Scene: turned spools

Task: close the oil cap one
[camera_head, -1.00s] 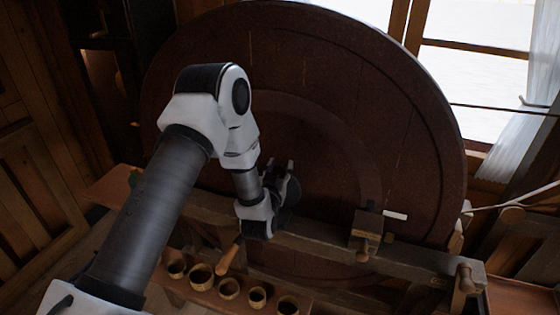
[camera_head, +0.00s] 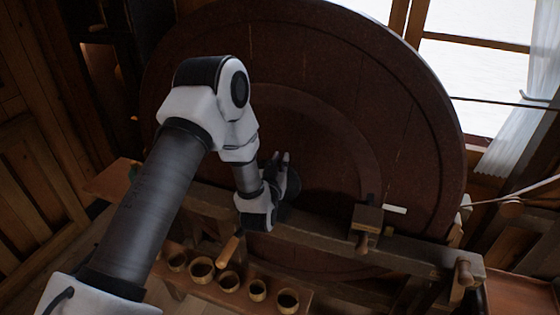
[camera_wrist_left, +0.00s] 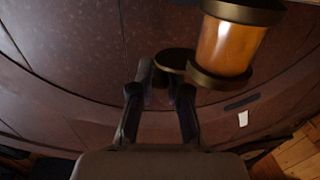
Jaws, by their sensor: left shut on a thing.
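An amber glass oil cup (camera_wrist_left: 226,45) with dark brass top and base shows at the upper right of the left wrist view. A flat round dark brass cap (camera_wrist_left: 176,60) sits beside its lower rim, just past my fingertips. Whether cap and cup are joined I cannot tell. My left gripper (camera_head: 280,160) is at the middle of the big wheel in the head view. In the left wrist view its fingers (camera_wrist_left: 163,88) are shut on the cap's near edge, which they partly hide. In the head view the cup and cap are hidden or too dark to tell. My right gripper is not in view.
A large dark wooden wheel (camera_head: 340,110) stands behind the gripper. A wooden beam (camera_head: 320,238) crosses in front of it, bearing a block (camera_head: 367,219). Several small round cups (camera_head: 229,281) stand below, near a wooden handle (camera_head: 229,249). A window is at the upper right.

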